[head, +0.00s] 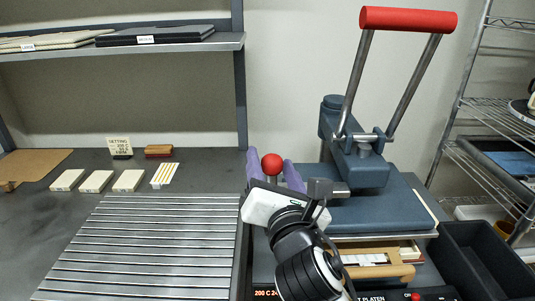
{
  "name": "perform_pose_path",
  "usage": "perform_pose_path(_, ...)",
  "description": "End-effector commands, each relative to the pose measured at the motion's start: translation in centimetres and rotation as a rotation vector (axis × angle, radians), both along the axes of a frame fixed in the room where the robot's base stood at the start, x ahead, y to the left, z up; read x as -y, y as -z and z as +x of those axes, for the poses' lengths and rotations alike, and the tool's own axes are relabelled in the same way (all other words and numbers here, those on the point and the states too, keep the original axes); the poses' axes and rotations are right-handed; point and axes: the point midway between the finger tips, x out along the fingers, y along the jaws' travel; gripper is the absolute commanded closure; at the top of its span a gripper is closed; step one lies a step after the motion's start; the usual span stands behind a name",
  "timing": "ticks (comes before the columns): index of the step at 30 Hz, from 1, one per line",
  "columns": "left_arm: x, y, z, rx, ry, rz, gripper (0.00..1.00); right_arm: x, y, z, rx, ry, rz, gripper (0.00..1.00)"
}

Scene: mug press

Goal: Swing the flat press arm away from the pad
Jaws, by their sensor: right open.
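The flat press (367,208) stands at the right with its blue-grey upper plate over a lower plate. A red bar handle (408,20) stands raised on two metal rods above it. A red ball knob (272,163) on a short grey post is at the press's left side. My right gripper (274,172) is open, with its purple fingers on either side of the knob. Whether they touch it cannot be told. The pad is not clearly visible; the upper plate and my arm cover much of the area below. My left gripper is not in view.
A slatted metal rack (140,250) lies on the table to the left. Several small white blocks (97,181), a sign (120,147) and a brown block (159,151) are behind it. A wooden-fronted drawer (385,274) is below the press; a dark bin (482,258) is at right.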

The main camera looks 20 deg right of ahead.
Motion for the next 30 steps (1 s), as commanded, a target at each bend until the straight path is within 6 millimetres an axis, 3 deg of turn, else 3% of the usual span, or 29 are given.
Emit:
perform_pose_path(3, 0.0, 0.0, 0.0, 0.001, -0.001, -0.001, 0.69, 0.3, 0.0, 2.0, 0.000, 0.001, 0.001, 0.49)
perform_pose_path(9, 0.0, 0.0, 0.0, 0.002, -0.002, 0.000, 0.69, 0.5, 0.0, 3.9, 0.000, -0.001, 0.002, 0.49)
perform_pose_path(19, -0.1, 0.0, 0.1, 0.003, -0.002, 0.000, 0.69, 0.5, 0.1, 4.1, -0.001, -0.002, 0.002, 0.51)
perform_pose_path(27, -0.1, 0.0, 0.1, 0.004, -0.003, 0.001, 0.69, 0.5, 0.1, 4.1, -0.001, -0.002, 0.002, 0.96)
perform_pose_path(30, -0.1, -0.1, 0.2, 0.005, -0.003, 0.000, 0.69, 0.5, 0.1, 4.1, -0.001, -0.002, 0.002, 1.00)
